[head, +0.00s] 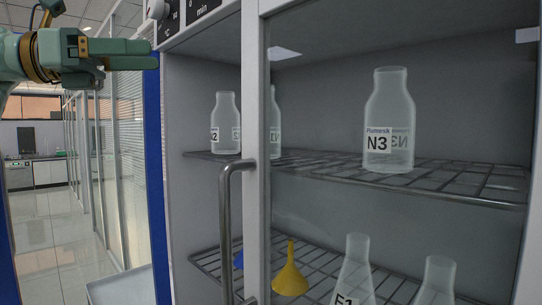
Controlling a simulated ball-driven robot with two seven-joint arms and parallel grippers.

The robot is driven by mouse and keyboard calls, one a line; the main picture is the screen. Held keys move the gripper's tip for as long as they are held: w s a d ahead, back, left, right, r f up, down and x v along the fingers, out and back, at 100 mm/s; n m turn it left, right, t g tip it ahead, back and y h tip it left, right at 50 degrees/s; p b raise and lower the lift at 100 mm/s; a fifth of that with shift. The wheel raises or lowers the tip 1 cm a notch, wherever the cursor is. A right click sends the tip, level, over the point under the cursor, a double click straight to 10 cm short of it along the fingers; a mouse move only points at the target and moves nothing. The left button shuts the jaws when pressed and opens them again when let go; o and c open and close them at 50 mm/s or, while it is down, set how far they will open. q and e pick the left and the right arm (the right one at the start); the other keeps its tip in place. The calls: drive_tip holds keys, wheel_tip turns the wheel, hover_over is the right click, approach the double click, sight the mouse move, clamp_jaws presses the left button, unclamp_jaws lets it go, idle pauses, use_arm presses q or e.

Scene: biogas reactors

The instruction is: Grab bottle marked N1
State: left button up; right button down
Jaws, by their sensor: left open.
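A clear bottle with a label ending in 2 (226,124) stands upright at the left of the cabinet's upper wire shelf. Beside it, another clear bottle (275,120) is partly hidden by the white door frame, and its label cannot be read fully. A bottle marked N3 (390,118) stands further right, behind the glass. My left gripper (154,54) is at the upper left, outside the cabinet and apart from the bottles, open and empty. My right gripper is out of view.
The cabinet's glass door (256,185) with a metal handle (226,230) stands ajar, leaving a gap at the left. A yellow funnel (290,275) and flasks (353,275) are on the lower shelf (205,262). A control panel (190,15) is above; open floor lies left.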

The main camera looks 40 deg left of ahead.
use_arm(q)
drive_tip(key=w+f+b, duration=0.4)
drive_tip(key=f+b, duration=0.4)
drive_tip(key=f, duration=0.2)
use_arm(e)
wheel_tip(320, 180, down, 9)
use_arm(q)
drive_tip(key=p+x, duration=0.5)
drive_tip(key=x, duration=0.5)
drive_tip(key=shift+w, duration=0.1)
drive_tip(key=p+x, duration=0.2)
drive_tip(key=x, duration=0.4)
drive_tip(key=shift+w, duration=0.1)
drive_tip(key=shift+c, duration=0.7)
drive_tip(key=c, duration=1)
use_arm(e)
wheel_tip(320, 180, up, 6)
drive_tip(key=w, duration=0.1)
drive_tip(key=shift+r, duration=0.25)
use_arm(q)
drive_tip(key=shift+a, duration=0.1)
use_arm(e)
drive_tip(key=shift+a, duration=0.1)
